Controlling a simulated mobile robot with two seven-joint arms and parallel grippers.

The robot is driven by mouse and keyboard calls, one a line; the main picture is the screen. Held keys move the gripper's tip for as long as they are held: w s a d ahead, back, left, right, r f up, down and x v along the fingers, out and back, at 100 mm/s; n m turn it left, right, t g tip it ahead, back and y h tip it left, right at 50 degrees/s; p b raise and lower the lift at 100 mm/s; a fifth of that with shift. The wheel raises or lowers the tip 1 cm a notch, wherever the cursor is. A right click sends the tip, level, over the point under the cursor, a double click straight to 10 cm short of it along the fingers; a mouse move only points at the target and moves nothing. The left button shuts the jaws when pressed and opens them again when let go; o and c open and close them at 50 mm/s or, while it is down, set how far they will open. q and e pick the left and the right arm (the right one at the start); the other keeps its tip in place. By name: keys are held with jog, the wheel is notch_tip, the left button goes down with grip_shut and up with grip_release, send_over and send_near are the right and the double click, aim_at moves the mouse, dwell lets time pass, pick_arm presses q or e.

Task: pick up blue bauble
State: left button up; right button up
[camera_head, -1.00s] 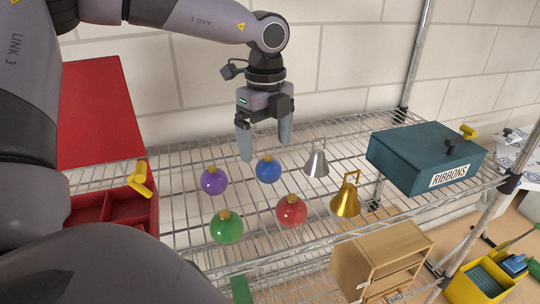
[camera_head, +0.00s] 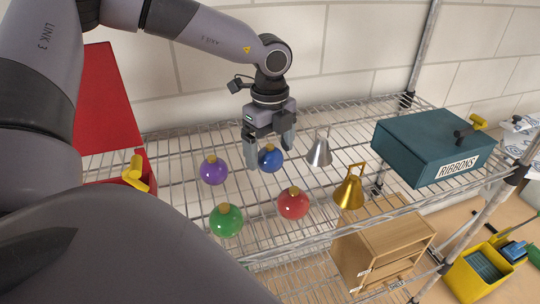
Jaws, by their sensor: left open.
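The blue bauble (camera_head: 270,159) with a gold cap rests on the wire shelf, behind the red bauble and right of the purple one. My left gripper (camera_head: 271,156) points down at the blue bauble. Its fingers are open, one on the left side of the bauble and one at its right rear. The fingers appear to straddle it; I cannot tell whether they touch it. My right gripper is not in view.
Near it on the wire shelf (camera_head: 330,206) are a purple bauble (camera_head: 214,171), red bauble (camera_head: 293,205), green bauble (camera_head: 226,221), silver bell (camera_head: 320,151) and gold bell (camera_head: 349,190). A teal ribbons box (camera_head: 425,140) stands right, an open red box (camera_head: 108,110) left.

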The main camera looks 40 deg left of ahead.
pick_arm(q)
jog(key=shift+f, duration=0.15)
jog(key=c, duration=0.8)
